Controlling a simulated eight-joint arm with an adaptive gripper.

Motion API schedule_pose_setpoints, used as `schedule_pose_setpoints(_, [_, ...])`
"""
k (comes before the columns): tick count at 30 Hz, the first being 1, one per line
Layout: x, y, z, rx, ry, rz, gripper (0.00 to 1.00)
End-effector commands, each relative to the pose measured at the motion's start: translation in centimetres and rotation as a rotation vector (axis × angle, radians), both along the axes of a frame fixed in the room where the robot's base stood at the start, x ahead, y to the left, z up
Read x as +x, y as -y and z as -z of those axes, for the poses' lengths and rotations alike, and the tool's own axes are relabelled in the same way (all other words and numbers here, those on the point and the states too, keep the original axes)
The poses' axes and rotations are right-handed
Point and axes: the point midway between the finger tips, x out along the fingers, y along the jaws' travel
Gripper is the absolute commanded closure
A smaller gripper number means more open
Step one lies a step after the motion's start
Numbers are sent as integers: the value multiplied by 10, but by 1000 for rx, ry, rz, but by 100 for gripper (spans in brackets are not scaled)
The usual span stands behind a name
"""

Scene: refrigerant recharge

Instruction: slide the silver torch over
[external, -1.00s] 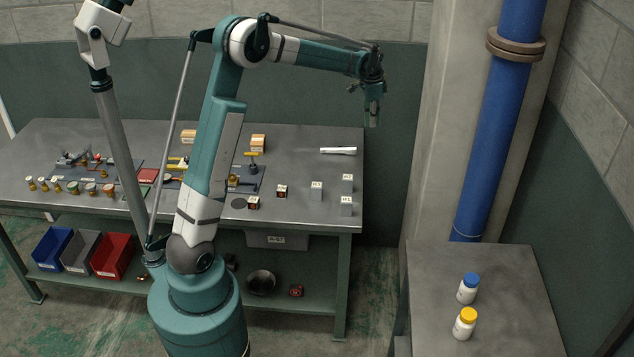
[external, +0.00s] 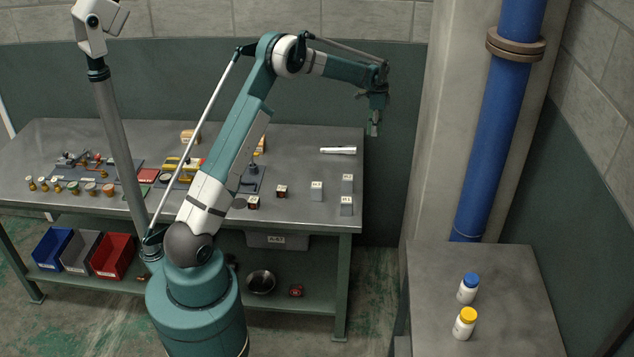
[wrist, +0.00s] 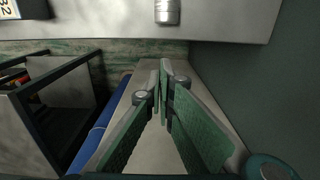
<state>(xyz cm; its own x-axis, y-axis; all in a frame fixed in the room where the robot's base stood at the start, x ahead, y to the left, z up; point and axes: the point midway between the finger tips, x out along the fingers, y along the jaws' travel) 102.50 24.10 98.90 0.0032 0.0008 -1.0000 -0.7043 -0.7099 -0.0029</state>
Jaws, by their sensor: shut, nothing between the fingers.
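The silver torch (external: 338,150) lies on its side near the right end of the metal workbench (external: 300,142). In the wrist view part of the torch (wrist: 167,12) shows at the top edge, on the bench top near its edge; the rest is cut off. My gripper (external: 374,130) hangs just past the bench's right end, to the right of the torch and apart from it. In the wrist view its green fingers (wrist: 165,70) come together at the tips with nothing between them.
Several small labelled boxes, one of them grey (external: 347,184), stand on the bench in front of the torch. A concrete pillar (external: 435,130) and a blue pipe (external: 497,120) rise to the right. The bench top around the torch is clear.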

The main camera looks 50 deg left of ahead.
Motion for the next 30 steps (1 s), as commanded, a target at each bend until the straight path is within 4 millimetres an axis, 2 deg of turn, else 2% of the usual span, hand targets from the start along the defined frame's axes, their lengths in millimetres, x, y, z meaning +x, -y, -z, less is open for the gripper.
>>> schedule_pose_setpoints(19, [2, -2, 9, -1, -4, 4, 100])
schedule_pose_setpoints(26, [2, -2, 28, -1, -4, 4, 100])
schedule_pose_setpoints(30, [1, -2, 47, -1, -4, 4, 100])
